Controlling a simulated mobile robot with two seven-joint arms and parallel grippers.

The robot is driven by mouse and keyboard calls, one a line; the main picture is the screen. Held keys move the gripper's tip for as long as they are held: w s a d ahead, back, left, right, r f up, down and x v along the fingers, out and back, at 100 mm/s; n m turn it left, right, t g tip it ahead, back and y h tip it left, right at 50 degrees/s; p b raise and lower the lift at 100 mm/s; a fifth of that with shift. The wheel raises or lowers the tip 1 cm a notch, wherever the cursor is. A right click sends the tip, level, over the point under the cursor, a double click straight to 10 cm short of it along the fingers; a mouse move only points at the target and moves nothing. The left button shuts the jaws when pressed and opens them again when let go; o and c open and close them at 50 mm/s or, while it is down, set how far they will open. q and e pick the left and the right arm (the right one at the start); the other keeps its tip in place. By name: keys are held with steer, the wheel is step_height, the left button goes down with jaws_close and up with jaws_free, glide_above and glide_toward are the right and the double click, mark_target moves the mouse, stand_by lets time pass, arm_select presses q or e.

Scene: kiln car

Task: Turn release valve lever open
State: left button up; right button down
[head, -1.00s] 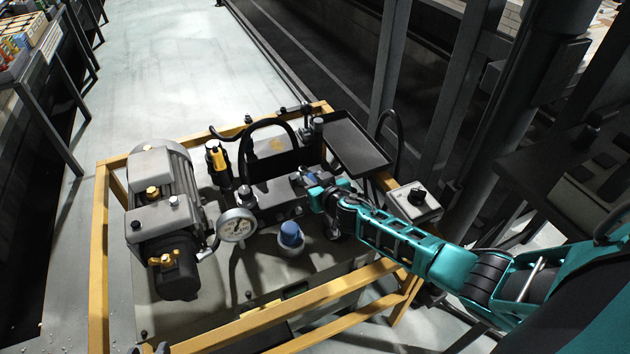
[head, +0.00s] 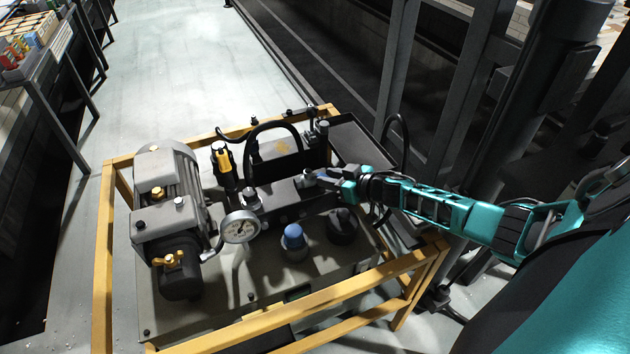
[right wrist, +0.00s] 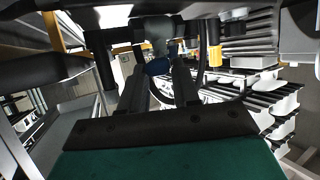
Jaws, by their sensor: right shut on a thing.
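The hydraulic power unit stands in a yellow frame (head: 104,240). Its dark valve block (head: 275,200) is in the middle, with the pressure gauge (head: 240,227) at its near left. My right gripper (head: 326,177) reaches in from the right to the block's right end. In the right wrist view its two fingers (right wrist: 160,83) are shut on the small blue grip of the release valve lever (right wrist: 158,66), beside the grey valve body (right wrist: 160,35). In the head view my fingers mostly cover the lever, so its angle is hard to read. My left gripper is out of view.
A grey motor (head: 165,165) fills the unit's left side. A yellow-and-black handle (head: 222,158), a black hose loop (head: 272,130) and a blue cap (head: 294,237) stand close around the block. Clear floor (head: 180,60) lies beyond.

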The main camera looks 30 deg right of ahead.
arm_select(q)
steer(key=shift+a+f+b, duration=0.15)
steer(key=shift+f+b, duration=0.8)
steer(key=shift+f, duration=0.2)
arm_select(e)
steer(key=shift+w+d+n+g+y, duration=0.25)
steer(key=shift+d+n+g+y, duration=0.25)
steer(key=shift+d+n+y, duration=0.45)
steer(key=shift+a, duration=0.2)
steer(key=c, duration=0.9)
jaws_free()
arm_select(q)
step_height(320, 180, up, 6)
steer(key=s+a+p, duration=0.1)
steer(key=p, duration=0.8)
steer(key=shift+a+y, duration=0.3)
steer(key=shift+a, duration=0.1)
arm_select(e)
step_height(320, 180, up, 20)
